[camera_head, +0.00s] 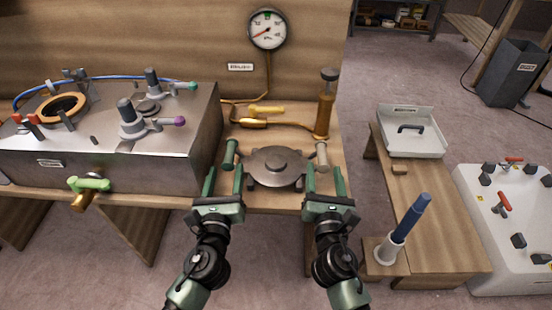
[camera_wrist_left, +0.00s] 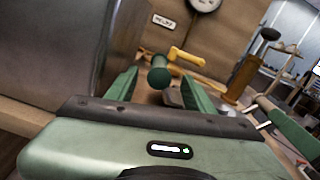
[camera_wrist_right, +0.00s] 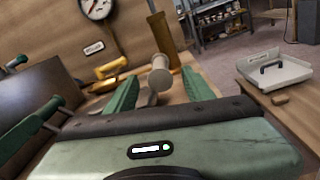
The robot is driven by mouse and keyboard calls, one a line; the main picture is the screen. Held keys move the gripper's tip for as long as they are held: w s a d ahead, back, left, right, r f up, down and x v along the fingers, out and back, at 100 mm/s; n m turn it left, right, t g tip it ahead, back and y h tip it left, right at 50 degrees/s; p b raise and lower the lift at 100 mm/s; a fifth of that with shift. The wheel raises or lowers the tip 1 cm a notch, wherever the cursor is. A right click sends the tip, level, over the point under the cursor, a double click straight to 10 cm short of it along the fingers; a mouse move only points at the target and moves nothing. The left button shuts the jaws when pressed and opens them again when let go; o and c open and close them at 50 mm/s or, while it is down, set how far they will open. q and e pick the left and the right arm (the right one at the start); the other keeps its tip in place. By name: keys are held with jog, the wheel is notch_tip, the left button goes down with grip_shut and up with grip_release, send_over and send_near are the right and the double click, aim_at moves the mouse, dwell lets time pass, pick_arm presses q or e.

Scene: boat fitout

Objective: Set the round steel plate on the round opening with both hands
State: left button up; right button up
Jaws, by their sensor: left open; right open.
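The round steel plate (camera_head: 276,166) lies on the wooden bench, with a dark green handle (camera_head: 231,153) on its left and a pale handle (camera_head: 321,155) on its right. My left gripper (camera_head: 224,182) is open, its fingers pointing at the green handle, which shows between them in the left wrist view (camera_wrist_left: 159,76). My right gripper (camera_head: 325,182) is open, its fingers toward the pale handle, which shows between them in the right wrist view (camera_wrist_right: 159,76). I cannot tell whether any finger touches a handle. A round opening with an orange ring (camera_head: 62,107) is in the steel housing at the left.
The steel housing (camera_head: 190,150) rises left of the plate and carries several levers and knobs. A yellow-handled tool (camera_head: 265,111) and a brass pump (camera_head: 325,108) stand behind the plate. A gauge (camera_head: 268,29) hangs on the back wall. A low bench (camera_head: 430,220) is at the right.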

aim_at(232, 142)
pick_arm(q)
jog(key=shift+s, duration=0.1)
pick_arm(e)
jog(key=shift+s, duration=0.1)
pick_arm(q)
jog(key=shift+w+d, duration=0.15)
jog(key=shift+w, duration=3.85)
pick_arm(e)
jog(key=shift+w+d, duration=0.2)
jog(key=shift+w, duration=3.8)
pick_arm(q)
grip_shut()
pick_arm(e)
grip_shut()
pick_arm(q)
jog(key=shift+d, duration=0.1)
jog(key=shift+r, duration=0.25)
pick_arm(e)
jog(key=shift+w+r, duration=0.1)
jog(key=shift+r, duration=0.15)
